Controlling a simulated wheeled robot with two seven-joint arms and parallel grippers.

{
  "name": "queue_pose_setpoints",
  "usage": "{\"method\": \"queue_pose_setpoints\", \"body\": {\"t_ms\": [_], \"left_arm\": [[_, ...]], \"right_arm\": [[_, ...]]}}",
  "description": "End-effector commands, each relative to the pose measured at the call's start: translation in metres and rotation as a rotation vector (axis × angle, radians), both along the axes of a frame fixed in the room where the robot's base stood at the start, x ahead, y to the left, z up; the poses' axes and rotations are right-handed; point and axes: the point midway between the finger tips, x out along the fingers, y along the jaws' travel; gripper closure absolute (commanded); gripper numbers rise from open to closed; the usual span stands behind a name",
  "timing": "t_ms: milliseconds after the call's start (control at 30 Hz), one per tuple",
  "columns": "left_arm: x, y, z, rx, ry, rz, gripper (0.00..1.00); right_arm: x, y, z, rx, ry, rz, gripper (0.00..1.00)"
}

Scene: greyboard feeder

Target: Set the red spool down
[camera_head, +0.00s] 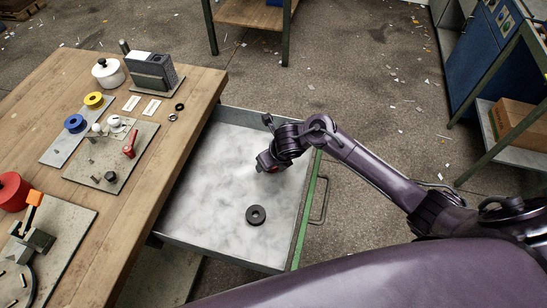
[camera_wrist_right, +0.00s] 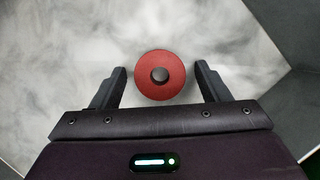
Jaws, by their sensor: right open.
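The red spool (camera_wrist_right: 146,82), a round red disc with a dark centre, shows in the right wrist view over the pale drawer floor. It lies between the two fingers of my right gripper (camera_wrist_right: 160,78), with a gap on each side. My right gripper is open and low over the drawer. My left gripper is not in view.
The open drawer (camera_head: 205,205) has a grey floor and raised walls. On the wooden table (camera_head: 150,180) are a blue spool (camera_head: 75,123), a yellow spool (camera_head: 94,100), a large red cylinder (camera_head: 12,192) and fixtures.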

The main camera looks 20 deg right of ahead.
Motion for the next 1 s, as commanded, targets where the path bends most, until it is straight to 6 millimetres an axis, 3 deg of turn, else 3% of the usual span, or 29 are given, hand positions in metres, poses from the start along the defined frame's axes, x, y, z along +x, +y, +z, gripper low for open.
{"method": "queue_pose_setpoints", "body": {"t_ms": [167, 400, 600, 1000], "left_arm": [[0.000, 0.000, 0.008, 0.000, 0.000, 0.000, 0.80], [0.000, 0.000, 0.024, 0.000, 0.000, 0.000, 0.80], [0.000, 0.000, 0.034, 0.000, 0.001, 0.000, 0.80], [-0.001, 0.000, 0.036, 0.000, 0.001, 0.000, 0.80]], "right_arm": [[-0.007, -0.002, 0.021, 0.000, -0.002, 0.002, 0.31], [-0.025, -0.008, 0.071, -0.002, -0.004, 0.003, 0.31], [-0.038, -0.011, 0.102, -0.001, -0.003, 0.001, 0.31], [-0.044, -0.012, 0.112, 0.000, -0.001, 0.000, 0.31]]}}
